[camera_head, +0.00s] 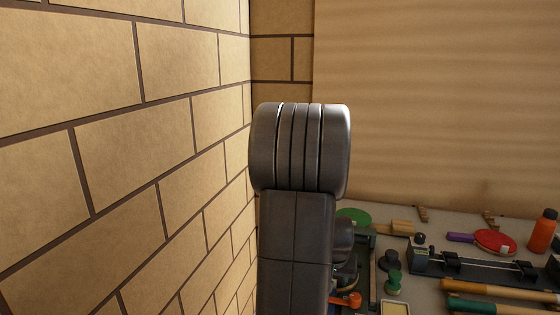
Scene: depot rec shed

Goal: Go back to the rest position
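My arm rises in the middle of the head view, a dark grey link topped by a rounded, grooved joint. It stands in front of the brick wall's corner and hides part of the table behind it. My gripper is not visible in this view.
A brick wall (150,130) runs close along the left. A table (425,260) at lower right holds a red paddle (495,241), an orange bottle (542,231), a green disc (354,215), a dark rail device (485,268) and handled tools (500,291). The space above the table looks clear.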

